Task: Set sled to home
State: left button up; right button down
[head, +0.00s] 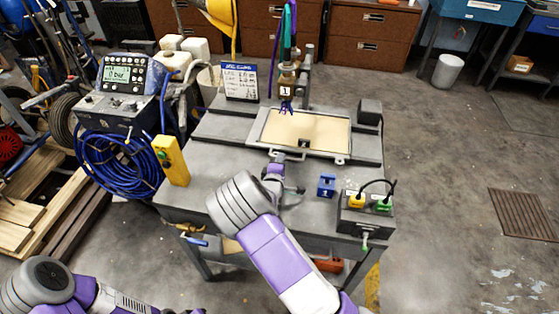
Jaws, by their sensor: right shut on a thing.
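The sled (258,133) is a light-framed flat tray with a tan panel (305,128), on the grey bench top. A thin bar handle (318,157) runs along its front edge. My right gripper (273,168) is at the left part of this handle, shut on it; the small contact area is partly hidden by my own wrist. A tool head marked 1 (286,88) hangs over the sled's back edge. My left arm shows at the bottom left, but its gripper is out of view.
A blue block (326,185) and a box with yellow and green plugs (366,208) stand front right. A yellow pendant (171,160) is at the left edge, near a gauge unit (122,94) with coiled blue hose. A lettered board (240,84) stands behind.

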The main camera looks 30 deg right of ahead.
jog(key=shift+s+d, duration=0.3)
jog(key=shift+d, duration=0.05)
jog(key=c, duration=1.2)
grip_release()
jog(key=shift+w+a, duration=0.1)
jog(key=shift+o, duration=0.2)
jog(key=p+v, duration=0.1)
jog(key=v, duration=0.5)
jog(key=shift+s+a+r+p, duration=0.1)
jog(key=shift+s+a+p, duration=0.15)
jog(key=shift+a+p, duration=0.1)
jog(key=shift+s+a, duration=0.2)
jog(key=shift+s, duration=0.15)
